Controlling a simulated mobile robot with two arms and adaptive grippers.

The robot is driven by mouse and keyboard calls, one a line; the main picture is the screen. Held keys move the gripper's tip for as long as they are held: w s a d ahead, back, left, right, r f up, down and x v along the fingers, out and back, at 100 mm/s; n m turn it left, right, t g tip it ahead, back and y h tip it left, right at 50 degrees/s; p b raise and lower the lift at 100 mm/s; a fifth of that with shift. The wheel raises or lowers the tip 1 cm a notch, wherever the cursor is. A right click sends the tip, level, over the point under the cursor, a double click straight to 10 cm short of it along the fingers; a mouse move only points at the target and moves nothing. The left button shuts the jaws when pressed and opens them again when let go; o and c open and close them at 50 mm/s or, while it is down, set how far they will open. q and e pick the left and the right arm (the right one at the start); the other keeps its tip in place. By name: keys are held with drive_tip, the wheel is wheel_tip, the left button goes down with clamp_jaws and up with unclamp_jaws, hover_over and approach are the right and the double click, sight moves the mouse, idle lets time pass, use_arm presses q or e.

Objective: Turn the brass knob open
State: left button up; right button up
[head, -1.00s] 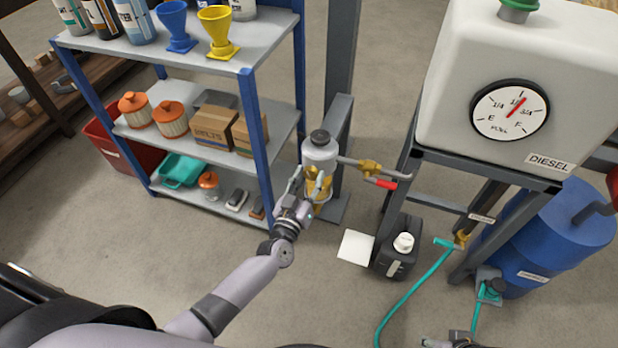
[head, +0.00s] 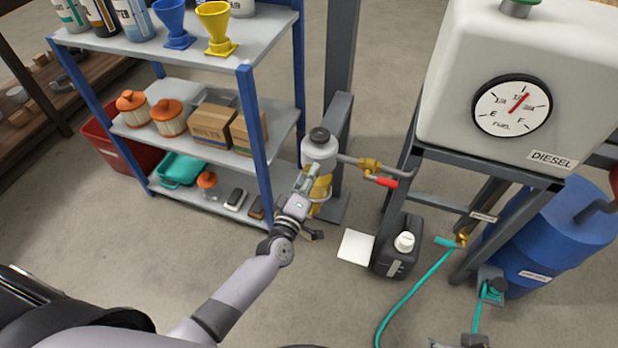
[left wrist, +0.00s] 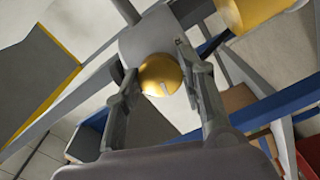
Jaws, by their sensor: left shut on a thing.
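The brass knob (left wrist: 160,75) is a round golden piece with a small pale mark on its face, seen in the left wrist view. My left gripper (left wrist: 167,85) is shut on the knob, one finger on each side. In the head view my left gripper (head: 308,190) is at the lower part of the grey filter unit (head: 320,150), which has a yellow bowl (head: 320,188). The gripper hides the knob there. A grey piece at the bottom edge of the head view looks like part of my right gripper (head: 460,342); its fingers cannot be made out.
A blue-post shelf (head: 247,120) stands close left of the filter unit. A pipe with a red-handled valve (head: 385,181) runs right from it. A black jug (head: 398,248) and white sheet (head: 355,247) are on the floor at right. A diesel tank (head: 560,80) stands beyond.

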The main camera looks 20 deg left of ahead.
use_arm(q)
drive_tip(key=shift+n, duration=1.2)
drive_tip(key=o, duration=1.1)
drive_tip(key=shift+o, duration=0.2)
drive_tip(key=s, duration=1.2)
drive_tip(key=shift+a, duration=0.2)
